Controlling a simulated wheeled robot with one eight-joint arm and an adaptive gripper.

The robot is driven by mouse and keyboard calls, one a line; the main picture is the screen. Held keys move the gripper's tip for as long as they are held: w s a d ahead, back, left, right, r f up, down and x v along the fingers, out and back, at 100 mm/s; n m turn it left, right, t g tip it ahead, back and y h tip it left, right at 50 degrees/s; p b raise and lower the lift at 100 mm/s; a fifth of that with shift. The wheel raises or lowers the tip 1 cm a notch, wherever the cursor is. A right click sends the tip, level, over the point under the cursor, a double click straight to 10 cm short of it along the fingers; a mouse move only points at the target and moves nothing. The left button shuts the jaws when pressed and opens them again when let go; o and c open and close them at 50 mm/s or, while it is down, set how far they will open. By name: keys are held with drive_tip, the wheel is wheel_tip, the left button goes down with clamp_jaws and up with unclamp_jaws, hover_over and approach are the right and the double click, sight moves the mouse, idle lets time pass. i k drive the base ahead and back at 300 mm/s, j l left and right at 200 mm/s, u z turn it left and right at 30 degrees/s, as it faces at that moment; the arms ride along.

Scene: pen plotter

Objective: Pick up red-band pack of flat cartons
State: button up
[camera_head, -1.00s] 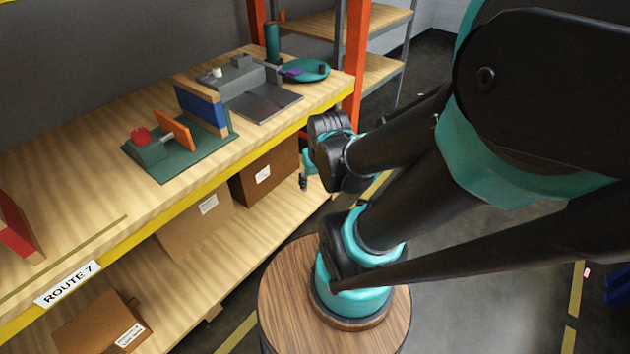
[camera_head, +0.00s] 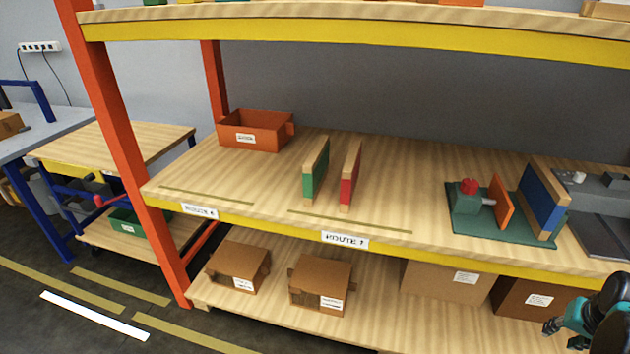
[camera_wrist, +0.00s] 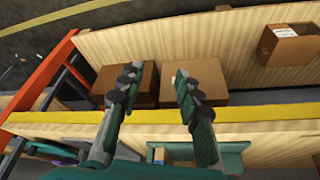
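The red-band pack of flat cartons (camera_head: 350,176) stands upright on the middle shelf above the ROUTE 7 label. It is tan with a red band, and stands just right of a similar green-band pack (camera_head: 316,171), with a gap between them. My gripper (camera_head: 556,334) is at the lower right of the head view, below the shelf's front edge and well to the right of the red-band pack. In the wrist view my gripper (camera_wrist: 156,92) has its two fingers apart with nothing between them. The red-band pack is not visible in the wrist view.
An orange bin (camera_head: 255,132) stands at the shelf's back left. A green fixture (camera_head: 500,222) with a blue-band pack (camera_head: 541,200) stands to the right. Cardboard boxes (camera_head: 320,283) sit on the lower shelf. An orange post (camera_head: 120,150) bounds the left. The shelf around the packs is clear.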

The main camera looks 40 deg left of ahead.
sight(349, 172)
drive_tip(key=u, duration=1.4)
